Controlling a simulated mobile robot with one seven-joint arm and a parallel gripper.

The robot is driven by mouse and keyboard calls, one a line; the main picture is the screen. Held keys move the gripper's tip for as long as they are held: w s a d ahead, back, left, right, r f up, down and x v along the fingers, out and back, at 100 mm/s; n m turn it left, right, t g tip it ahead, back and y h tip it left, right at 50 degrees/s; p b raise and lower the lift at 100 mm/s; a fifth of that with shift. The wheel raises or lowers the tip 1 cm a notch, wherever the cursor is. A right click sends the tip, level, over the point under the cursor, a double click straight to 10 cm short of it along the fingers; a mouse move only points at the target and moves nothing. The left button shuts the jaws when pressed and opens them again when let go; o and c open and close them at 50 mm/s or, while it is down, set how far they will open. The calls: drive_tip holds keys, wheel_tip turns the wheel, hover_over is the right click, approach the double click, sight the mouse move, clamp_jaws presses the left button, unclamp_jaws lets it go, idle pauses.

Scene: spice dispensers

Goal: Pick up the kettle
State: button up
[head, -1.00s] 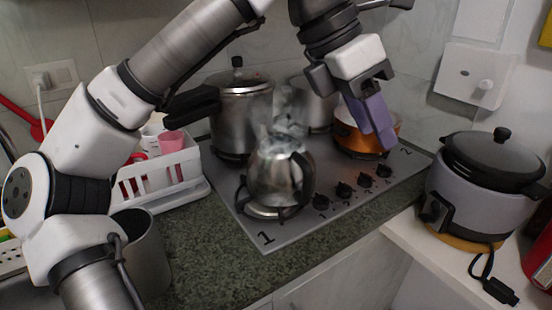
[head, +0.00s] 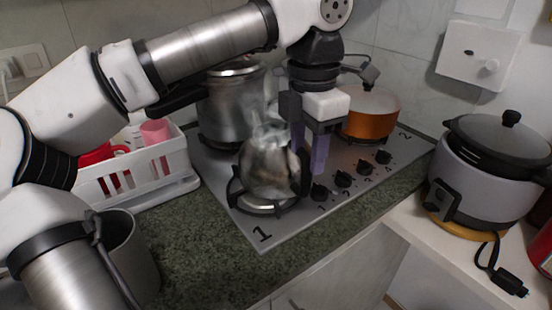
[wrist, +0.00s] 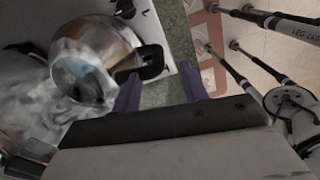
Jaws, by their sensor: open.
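The kettle (head: 268,168) is a shiny metal pot with a dark handle on its right side. It stands on the front left burner of the stove (head: 225,185), and its top looks blurred by steam. In the wrist view the kettle (wrist: 92,62) is at the upper left, with its black handle (wrist: 152,62) pointing right. My gripper (head: 310,165) has purple fingers pointing down, just right of the kettle by its handle. In the wrist view the fingers (wrist: 160,92) are apart, with the handle tip near the left finger. I cannot tell whether they touch.
A pressure cooker (head: 228,105) stands behind the kettle, and an orange pot (head: 372,115) stands at the back right. A white dish rack (head: 140,165) is on the left. A rice cooker (head: 490,175) is at the right. The green counter (head: 190,245) in front is mostly clear.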

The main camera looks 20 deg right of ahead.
hover_over(304, 198)
drive_tip(key=f, duration=0.3)
drive_tip(key=w+f, duration=0.1)
drive_tip(key=f, duration=0.1)
drive_tip(key=shift+d+f+p, duration=0.1)
drive_tip(key=shift+d+p, duration=0.1)
drive_tip(key=shift+p, duration=0.15)
drive_tip(key=shift+c, duration=0.3)
clamp_jaws()
idle(0.6)
